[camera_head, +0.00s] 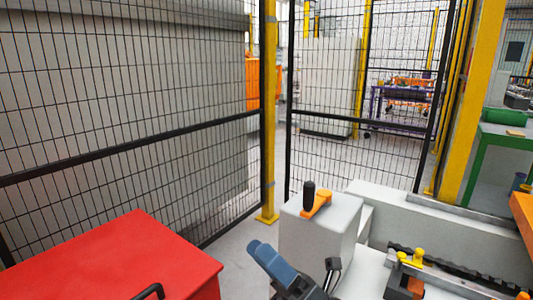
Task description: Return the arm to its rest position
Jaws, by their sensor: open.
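My gripper (303,268) shows at the bottom edge, a little right of the middle. A blue-grey part is on its left and a black part stands up on its right. The two are apart, and I see nothing held between them. The rest of my arm is below the picture, so its full pose is hidden. My gripper shows in front of a pale grey block (315,238). I cannot tell how far it is from the block.
A black knob on an orange base (316,203) stands on the block. A red cabinet (120,262) fills the lower left. Yellow and orange fittings (408,262) sit at lower right. Mesh fencing (130,120) and yellow posts (268,110) stand behind, with bare floor (245,235) between.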

